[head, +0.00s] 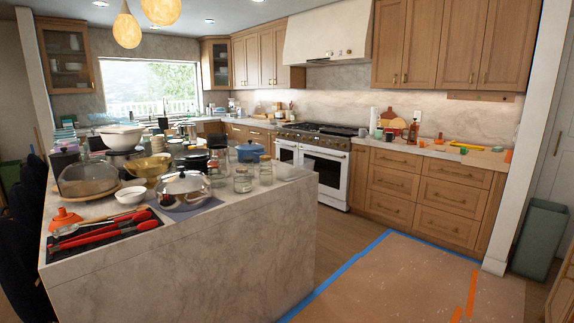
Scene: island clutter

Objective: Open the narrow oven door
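A white range (318,141) with a dark cooktop stands against the back wall, between wooden cabinets. It has two white oven doors side by side, each with a dark window. The narrow oven door (286,146) is the left one; it looks shut, and the island hides its lower part. The wider oven door (325,180) on the right looks shut too. A row of knobs runs along the range front above the doors. Neither of my grippers is in view.
A marble island (180,265), cluttered with bowls, jars and red-handled tongs (105,231), fills the left. Brown floor covering (400,280) edged with blue tape lies clear at the right. A green-grey bin (540,237) stands at the right. Wood floor lies bare before the range.

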